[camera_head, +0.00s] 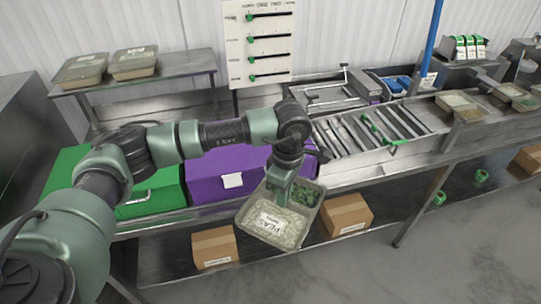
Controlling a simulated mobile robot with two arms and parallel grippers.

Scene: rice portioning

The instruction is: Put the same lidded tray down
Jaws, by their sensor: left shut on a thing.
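My left gripper (284,192) points down and is shut on a lidded tray (262,226). The tray has a clear lid with a white label that seems to read PEAS, and green contents show at its right end. It is held tilted in the picture, in front of the purple box and over the front edge of the bench. The gripper hides part of the tray, and the exact grip point is hard to see. My right gripper is not in view.
Two other lidded trays (134,58) stand on a steel shelf (190,64) at the back left. A green box (160,192) and a purple box (210,180) stand on the bench. Cardboard boxes (214,247) lie on the lower shelf. A slotted rack (350,140) is at the right.

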